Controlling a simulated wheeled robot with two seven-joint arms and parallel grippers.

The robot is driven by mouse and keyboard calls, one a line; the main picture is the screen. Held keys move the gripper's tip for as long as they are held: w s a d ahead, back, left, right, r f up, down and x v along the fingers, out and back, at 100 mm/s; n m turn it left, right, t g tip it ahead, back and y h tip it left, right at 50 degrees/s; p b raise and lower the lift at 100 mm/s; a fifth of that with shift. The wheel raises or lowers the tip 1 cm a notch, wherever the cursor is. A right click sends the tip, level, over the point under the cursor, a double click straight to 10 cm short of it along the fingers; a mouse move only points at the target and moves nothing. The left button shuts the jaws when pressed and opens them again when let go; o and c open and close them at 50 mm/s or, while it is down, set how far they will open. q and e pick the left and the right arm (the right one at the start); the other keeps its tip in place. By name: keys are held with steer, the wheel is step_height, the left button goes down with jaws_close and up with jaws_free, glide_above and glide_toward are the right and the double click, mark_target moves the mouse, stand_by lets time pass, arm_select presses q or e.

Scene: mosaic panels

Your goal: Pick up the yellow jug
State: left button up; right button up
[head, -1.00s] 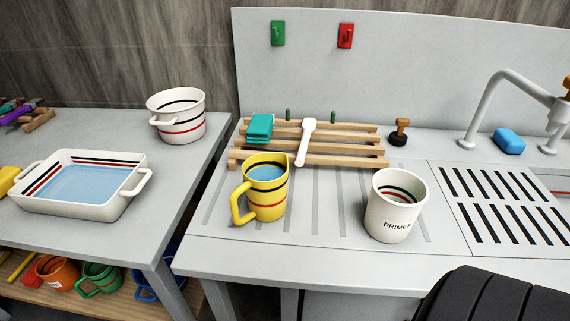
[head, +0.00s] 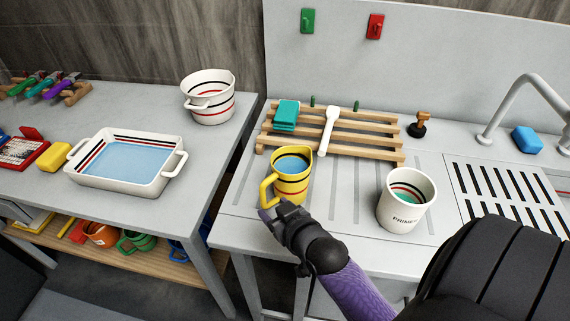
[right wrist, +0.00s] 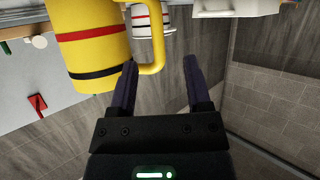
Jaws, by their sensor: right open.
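The yellow jug (head: 297,187), with dark and red bands and blue liquid inside, stands upright on the ribbed drainboard. Its handle (head: 266,189) points left. My right gripper (head: 272,212) is close in front of the jug, low by the handle. In the right wrist view the jug (right wrist: 88,45) fills the upper left. There the open fingers of my right gripper (right wrist: 160,66) point at the handle (right wrist: 157,58), which reaches the space between the fingertips. I cannot tell whether they touch. My left gripper is not in view.
A white PRIMER cup (head: 402,214) stands right of the jug. A wooden rack (head: 375,151) with a teal sponge stack (head: 286,114) and white brush (head: 329,130) is behind. A white tray (head: 125,178) and white bucket (head: 212,118) stand on the left table (head: 150,110).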

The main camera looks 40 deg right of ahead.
mark_target(264, 196)
steer(key=x, duration=0.2)
steer(key=b+x, duration=0.1)
steer(key=x, duration=0.3)
steer(key=shift+w+d+r+b, duration=0.15)
steer(key=shift+w+d+b, duration=0.1)
steer(key=shift+w+b, duration=0.2)
steer(key=c, duration=0.7)
jaws_close()
steer(key=shift+r, duration=0.1)
